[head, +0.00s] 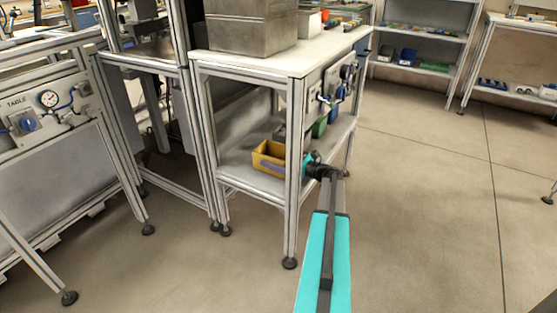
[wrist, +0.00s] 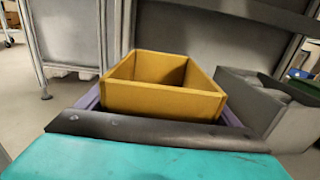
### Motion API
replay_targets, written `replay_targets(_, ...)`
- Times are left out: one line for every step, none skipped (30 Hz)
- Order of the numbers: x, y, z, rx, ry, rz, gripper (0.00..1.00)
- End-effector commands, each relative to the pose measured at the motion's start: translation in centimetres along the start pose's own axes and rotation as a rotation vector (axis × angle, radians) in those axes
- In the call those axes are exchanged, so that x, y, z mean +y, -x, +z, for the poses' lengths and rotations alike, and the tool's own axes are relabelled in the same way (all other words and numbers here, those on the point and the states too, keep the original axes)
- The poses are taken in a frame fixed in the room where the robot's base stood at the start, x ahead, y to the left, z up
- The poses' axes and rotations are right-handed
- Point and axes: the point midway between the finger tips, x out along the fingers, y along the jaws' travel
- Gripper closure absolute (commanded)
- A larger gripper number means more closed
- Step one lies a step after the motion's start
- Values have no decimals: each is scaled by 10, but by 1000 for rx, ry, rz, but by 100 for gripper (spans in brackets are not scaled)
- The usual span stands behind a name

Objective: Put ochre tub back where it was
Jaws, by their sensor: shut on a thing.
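The ochre tub (head: 268,157) is at the lower shelf (head: 235,178) of the workbench, near its left end in the head view. I cannot tell whether it rests on the shelf or is held just above it. In the wrist view the tub (wrist: 165,100) is upright, open and empty-looking, directly in front of the wrist. My gripper (wrist: 163,112) is shut on it, with purple finger parts showing along both sides. In the head view my teal wrist shows just right of the front bench leg, which hides part of the gripper.
The front bench leg (head: 292,190) stands close to my wrist. A green bin (head: 319,127) and a blue bin (head: 333,113) sit farther along the shelf. A grey bin (wrist: 250,100) is right of the tub in the wrist view. The floor (head: 420,220) at right is clear.

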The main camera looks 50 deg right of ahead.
Motion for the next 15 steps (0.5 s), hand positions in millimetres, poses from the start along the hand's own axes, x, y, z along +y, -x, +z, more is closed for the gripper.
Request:
replay_targets(0,0,-4,-1,-1,0,46)
replay_targets(0,0,-5,-1,-1,0,46)
replay_targets(0,0,-5,-1,0,0,46)
replay_targets(0,0,-5,-1,0,0,46)
replay_targets(0,0,-5,-1,0,0,46)
replay_targets(0,0,-5,-1,0,0,46)
replay_targets(0,0,-5,-1,0,0,46)
replay_targets(0,1,-5,-1,0,-1,46)
replay_targets(0,1,-5,-1,0,-1,46)
replay_targets(0,1,-5,-1,0,-1,46)
replay_targets(0,1,-5,-1,0,-1,46)
replay_targets(0,1,-6,-1,0,-1,46)
replay_targets(0,1,-7,-1,0,-1,46)
replay_targets(0,1,-7,-1,1,-1,46)
replay_targets(0,1,-8,-1,1,-1,46)
